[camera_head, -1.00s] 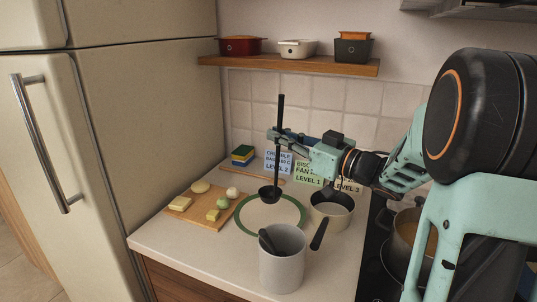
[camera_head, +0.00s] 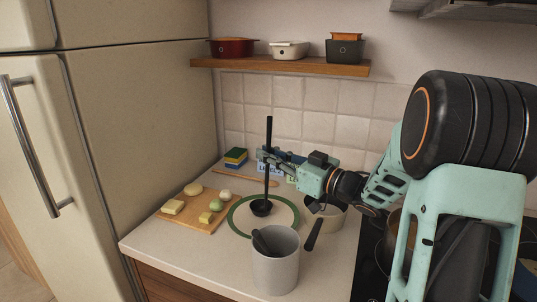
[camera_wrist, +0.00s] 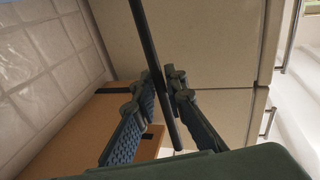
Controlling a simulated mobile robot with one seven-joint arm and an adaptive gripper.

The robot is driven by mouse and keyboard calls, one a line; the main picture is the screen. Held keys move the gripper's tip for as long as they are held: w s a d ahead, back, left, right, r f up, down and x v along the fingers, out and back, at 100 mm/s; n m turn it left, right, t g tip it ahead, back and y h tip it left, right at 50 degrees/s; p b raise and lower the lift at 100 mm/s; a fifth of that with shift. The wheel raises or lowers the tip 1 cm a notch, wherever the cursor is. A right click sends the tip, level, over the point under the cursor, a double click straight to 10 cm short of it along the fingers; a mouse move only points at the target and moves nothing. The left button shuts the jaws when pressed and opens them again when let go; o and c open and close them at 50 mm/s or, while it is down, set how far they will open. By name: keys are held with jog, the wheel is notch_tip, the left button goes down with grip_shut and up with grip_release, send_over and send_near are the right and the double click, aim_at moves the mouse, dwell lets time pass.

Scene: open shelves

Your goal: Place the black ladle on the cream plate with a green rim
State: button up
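The black ladle (camera_head: 268,185) is upright, with its bowl low over the middle of the cream plate with a green rim (camera_head: 285,215). I cannot tell whether the bowl touches the plate. My gripper (camera_head: 265,157) is shut on the ladle's handle, well above the bowl. In the wrist view the handle (camera_wrist: 150,45) runs between the two fingers (camera_wrist: 160,85); the bowl is out of that view. The plate's front edge is partly hidden by a grey crock.
The grey crock (camera_head: 276,268) holding a dark utensil stands in front of the plate. A cutting board (camera_head: 180,221) with food lies left. A sponge stack (camera_head: 235,158) is behind. A wooden shelf (camera_head: 280,66) with several pots hangs above.

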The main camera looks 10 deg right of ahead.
jog(key=shift+o, duration=1.4)
jog(key=shift+r, duration=0.15)
jog(key=shift+s+d, duration=0.15)
jog(key=shift+d, duration=0.05)
jog(key=v, duration=1.1)
jog(key=shift+s, duration=0.2)
jog(key=shift+d, duration=0.15)
